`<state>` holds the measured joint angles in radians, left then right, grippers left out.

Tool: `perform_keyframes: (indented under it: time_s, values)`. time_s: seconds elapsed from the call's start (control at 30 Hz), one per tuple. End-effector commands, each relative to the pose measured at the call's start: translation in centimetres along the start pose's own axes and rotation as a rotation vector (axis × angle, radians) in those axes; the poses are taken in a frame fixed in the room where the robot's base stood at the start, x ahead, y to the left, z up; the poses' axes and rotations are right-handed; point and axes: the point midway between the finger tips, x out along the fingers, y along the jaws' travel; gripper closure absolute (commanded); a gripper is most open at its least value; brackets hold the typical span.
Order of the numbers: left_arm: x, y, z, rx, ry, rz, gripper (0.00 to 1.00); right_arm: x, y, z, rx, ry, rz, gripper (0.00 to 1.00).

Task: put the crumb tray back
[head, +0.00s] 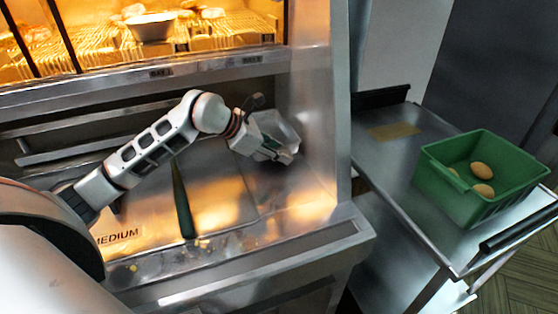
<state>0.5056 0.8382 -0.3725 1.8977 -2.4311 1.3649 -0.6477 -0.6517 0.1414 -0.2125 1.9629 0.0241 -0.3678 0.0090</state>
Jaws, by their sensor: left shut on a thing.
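My left arm reaches in from the left across the metal bench of the frying range. My left gripper (284,155) is at the right end of the bench, close to the steel side wall. It is shut on a pale grey, shiny thing (279,128), partly hidden by the fingers; I cannot tell its full shape. No crumb tray can be made out for certain. Crumbs (190,257) lie along the front strip of the bench, below a "MEDIUM" label (117,236). My right gripper is not in view.
A long dark green thing (183,200) stands or lies mid-bench. Above is a lit warming bay with wire racks (95,52) and a metal bowl (151,27). On the right, a steel trolley (392,157) holds a green crate (465,205) with several brown egg-shaped things (482,169).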

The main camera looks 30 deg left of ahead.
Motion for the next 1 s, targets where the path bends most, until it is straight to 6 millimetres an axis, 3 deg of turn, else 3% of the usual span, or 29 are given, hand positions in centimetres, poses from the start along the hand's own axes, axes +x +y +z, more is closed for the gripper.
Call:
perform_keyframes:
  time_s: [0.3, 0.67, 0.7, 0.73, 1.0]
  values:
    - [2.4, -0.4, -2.5, 0.000, 0.000, 0.000, 1.00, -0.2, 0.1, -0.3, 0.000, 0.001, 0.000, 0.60]
    - [2.7, -0.4, -2.9, 0.003, -0.001, 0.002, 1.00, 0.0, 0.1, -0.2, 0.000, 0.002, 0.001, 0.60]
    - [2.7, -0.5, -2.9, 0.001, 0.001, 0.001, 0.66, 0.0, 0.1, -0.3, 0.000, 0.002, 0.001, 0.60]
    - [2.7, -0.5, -2.9, 0.001, 0.001, 0.001, 0.58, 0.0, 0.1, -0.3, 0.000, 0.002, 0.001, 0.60]
    - [2.7, -0.5, -2.9, 0.001, 0.000, 0.001, 0.57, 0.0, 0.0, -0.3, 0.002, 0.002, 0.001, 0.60]
